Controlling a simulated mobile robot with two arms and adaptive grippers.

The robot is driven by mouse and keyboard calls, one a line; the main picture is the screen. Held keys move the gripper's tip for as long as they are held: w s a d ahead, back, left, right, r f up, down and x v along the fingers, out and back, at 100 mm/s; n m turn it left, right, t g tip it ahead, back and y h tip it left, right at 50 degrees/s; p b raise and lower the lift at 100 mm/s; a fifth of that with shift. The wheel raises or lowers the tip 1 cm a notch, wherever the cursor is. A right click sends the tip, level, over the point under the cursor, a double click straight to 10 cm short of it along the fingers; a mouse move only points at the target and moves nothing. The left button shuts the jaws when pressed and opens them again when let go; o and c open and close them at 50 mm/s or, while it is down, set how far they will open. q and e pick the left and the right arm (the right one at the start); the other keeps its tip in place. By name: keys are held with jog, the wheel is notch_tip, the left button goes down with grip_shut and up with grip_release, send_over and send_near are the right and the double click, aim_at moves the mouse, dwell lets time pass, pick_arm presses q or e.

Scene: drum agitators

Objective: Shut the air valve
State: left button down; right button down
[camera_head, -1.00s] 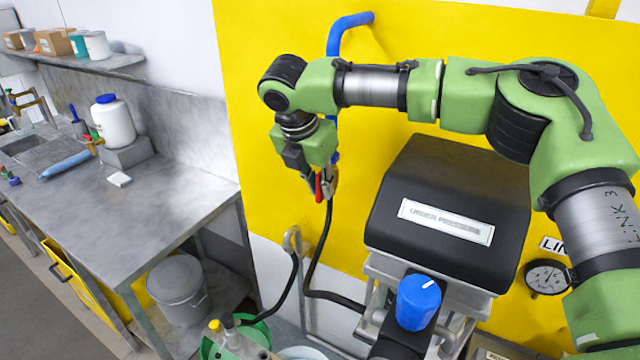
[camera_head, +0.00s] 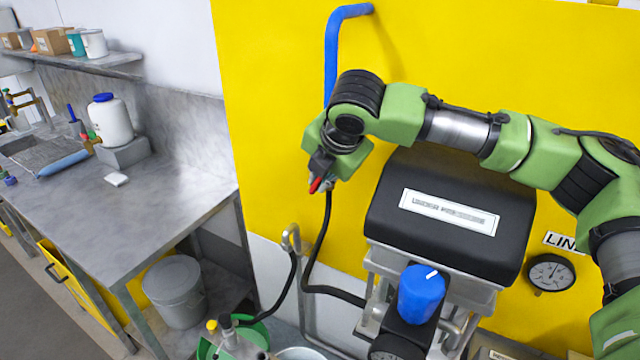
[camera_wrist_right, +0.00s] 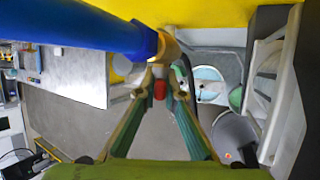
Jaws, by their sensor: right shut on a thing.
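The air valve sits at the lower end of the blue pipe (camera_head: 331,70) on the yellow panel. Its red lever (camera_head: 315,186) shows just below my right gripper (camera_head: 323,178). In the right wrist view the red lever (camera_wrist_right: 159,89) is between my fingertips (camera_wrist_right: 160,75), below the brass fitting (camera_wrist_right: 170,48) of the blue pipe (camera_wrist_right: 90,24). My right gripper is shut on the lever. The valve body is mostly hidden behind the gripper in the head view. My left gripper is not in view.
A black hose (camera_head: 318,240) hangs below the valve. A black box (camera_head: 440,245) with a label stands close to the right, with a blue knob (camera_head: 421,293) below it. A gauge (camera_head: 550,273) is further right. A steel bench (camera_head: 150,205) stands at the left.

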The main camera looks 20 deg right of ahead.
dwell(0.3)
jog(key=c, duration=2.1)
grip_release()
jog(key=shift+c, duration=0.2)
jog(key=v, duration=1.2)
jog(key=shift+s, duration=0.1)
